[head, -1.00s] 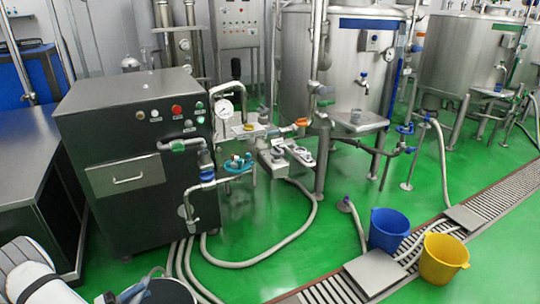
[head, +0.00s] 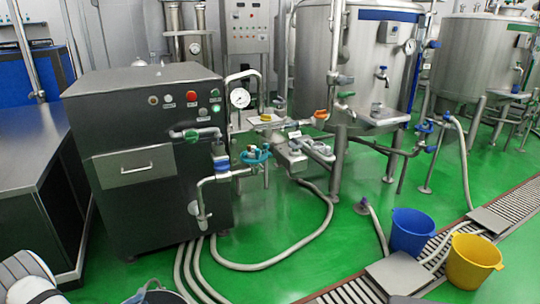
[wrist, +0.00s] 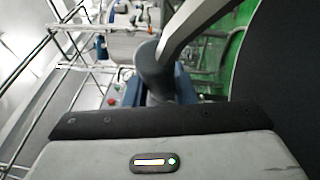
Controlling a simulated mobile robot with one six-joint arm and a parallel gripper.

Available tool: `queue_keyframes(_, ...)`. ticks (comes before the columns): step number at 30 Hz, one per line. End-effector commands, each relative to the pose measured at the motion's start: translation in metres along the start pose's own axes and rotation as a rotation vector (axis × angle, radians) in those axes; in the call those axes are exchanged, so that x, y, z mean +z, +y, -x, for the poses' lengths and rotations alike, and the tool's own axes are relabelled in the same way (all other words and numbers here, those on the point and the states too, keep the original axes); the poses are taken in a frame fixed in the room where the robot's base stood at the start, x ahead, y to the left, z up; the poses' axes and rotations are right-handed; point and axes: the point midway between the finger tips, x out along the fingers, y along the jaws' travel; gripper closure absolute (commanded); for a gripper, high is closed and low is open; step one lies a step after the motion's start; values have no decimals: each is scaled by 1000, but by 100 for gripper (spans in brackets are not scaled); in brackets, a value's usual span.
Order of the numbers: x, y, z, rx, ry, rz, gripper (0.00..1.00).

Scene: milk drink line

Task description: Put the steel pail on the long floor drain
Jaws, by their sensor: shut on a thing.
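The steel pail (head: 166,297) shows only as a grey rim and dark inside at the bottom edge of the head view; the rest is cut off. My gripper (head: 149,287) shows as a small dark part at its rim and is shut on it. In the wrist view a large dark curved surface fills the right side; I cannot tell whether it is the pail. The long floor drain (head: 350,293) is a slatted grating running from the bottom centre to the right edge of the head view, to the right of the pail and apart from it.
A blue bucket (head: 411,232) and a yellow bucket (head: 473,262) stand at the drain. Flat plates (head: 399,273) cover parts of it. Grey hoses (head: 290,257) lie on the green floor. A dark machine cabinet (head: 150,190) stands at left.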

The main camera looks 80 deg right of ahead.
Motion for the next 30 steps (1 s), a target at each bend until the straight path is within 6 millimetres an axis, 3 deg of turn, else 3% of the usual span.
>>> queue_keyframes(1,-2,-13,2,5,-1,-4,100)
queue_keyframes(6,-5,-33,5,5,-1,-4,100)
queue_keyframes(12,-7,-46,7,5,-1,-4,100)
queue_keyframes(23,-7,-52,8,5,-1,-3,100)
queue_keyframes(30,-11,-85,12,5,-1,-1,100)
